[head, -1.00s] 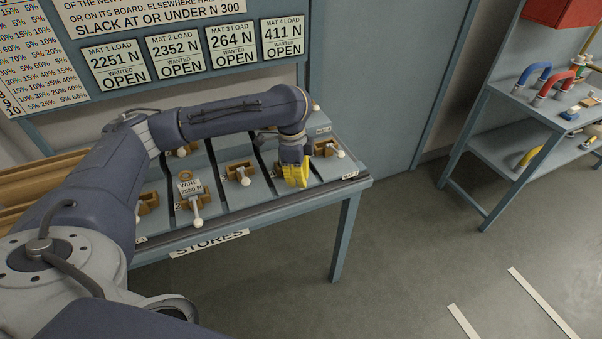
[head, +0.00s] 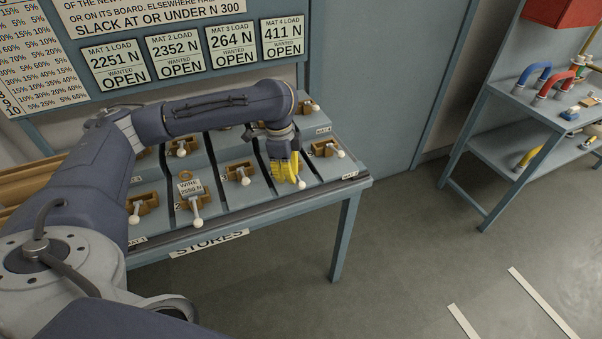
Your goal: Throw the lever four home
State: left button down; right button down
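My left gripper (head: 286,170), with yellow fingers, points down over the lever unit fourth from the left in the front row on the bench. A white lever knob (head: 300,184) shows just right of the fingertips. The rest of that lever and its number are hidden behind the fingers. I cannot tell whether the fingers touch it or how far apart they are. The lever to the right has its knob (head: 340,154) clear of the gripper. The lever to the left, marked 3, has its knob (head: 245,181) free too. My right gripper is not in view.
The bench (head: 345,225) also carries a lever with a "WIRE" tag (head: 190,187) and a back row of levers. Load boards (head: 282,38) hang behind, all reading wanted open. A shelf (head: 510,150) with coloured pipes stands right. Floor between is clear.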

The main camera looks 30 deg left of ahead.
pick_arm(q)
jog(key=shift+r, duration=0.15)
notch_tip(320, 180, up, 12)
jog(key=a, duration=0.1)
jog(key=shift+s, duration=0.2)
jog(key=shift+a, duration=0.1)
jog(key=shift+f, duration=0.25)
dwell(0.4)
